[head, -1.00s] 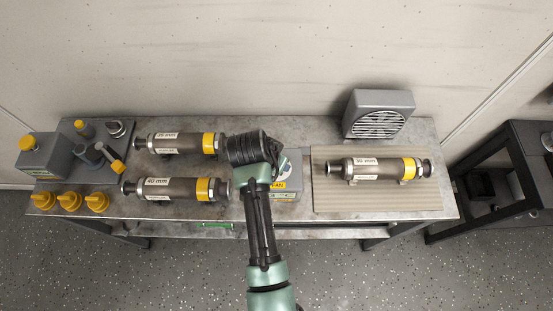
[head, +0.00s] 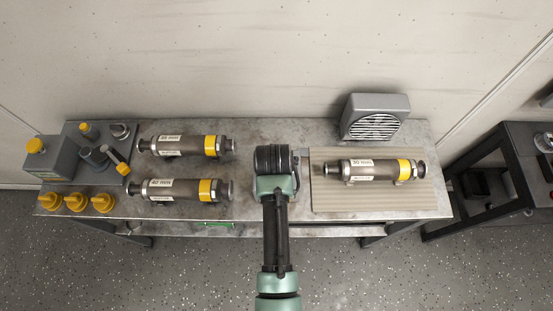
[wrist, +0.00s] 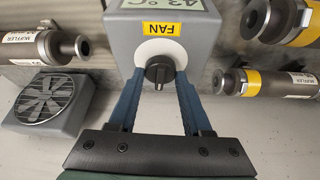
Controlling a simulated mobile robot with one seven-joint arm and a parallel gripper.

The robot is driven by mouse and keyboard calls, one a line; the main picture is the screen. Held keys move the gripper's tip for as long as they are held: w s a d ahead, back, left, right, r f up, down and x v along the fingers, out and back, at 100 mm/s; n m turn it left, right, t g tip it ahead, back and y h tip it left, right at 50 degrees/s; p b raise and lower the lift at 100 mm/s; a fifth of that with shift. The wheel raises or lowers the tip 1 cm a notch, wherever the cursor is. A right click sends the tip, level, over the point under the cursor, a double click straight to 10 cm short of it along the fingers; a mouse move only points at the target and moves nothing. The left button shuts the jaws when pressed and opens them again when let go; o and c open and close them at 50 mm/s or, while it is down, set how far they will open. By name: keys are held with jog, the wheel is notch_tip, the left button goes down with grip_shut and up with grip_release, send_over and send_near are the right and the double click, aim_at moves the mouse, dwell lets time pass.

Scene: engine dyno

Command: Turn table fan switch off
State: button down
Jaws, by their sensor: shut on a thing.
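The fan switch is a black knob (wrist: 158,72) on a white round dial, under a yellow FAN label (wrist: 161,29) on a grey box (wrist: 200,20). The knob's ridge looks roughly upright in the wrist view. My gripper (wrist: 160,78) has one blue finger on each side of the knob and is shut on it. In the head view my gripper (head: 276,172) hides the box and the knob. The grey table fan (head: 375,118) stands at the back right of the bench; its round slatted grille also shows in the wrist view (wrist: 45,97).
Two mufflers (head: 180,189) lie left of my arm, and one (head: 370,170) lies on a ribbed mat (head: 330,204) at right. Yellow knobs (head: 76,202) and a grey box with a yellow cap (head: 50,157) are at far left. A dark stand (head: 520,180) is at right.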

jog(key=n+y, duration=0.1)
jog(key=n, duration=0.2)
jog(key=shift+d+n+y+p, duration=0.1)
jog(key=shift+n+y+p, duration=0.2)
jog(key=shift+p, duration=0.1)
jog(key=shift+w+n+g+y, duration=0.1)
jog(key=shift+n+g+y, duration=0.3)
jog(key=shift+n, duration=1.2)
jog(key=shift+c, duration=1.7)
grip_release()
jog(key=b+v, duration=0.1)
jog(key=v, duration=1.2)
jog(key=shift+d, duration=0.2)
jog(key=shift+f, duration=0.1)
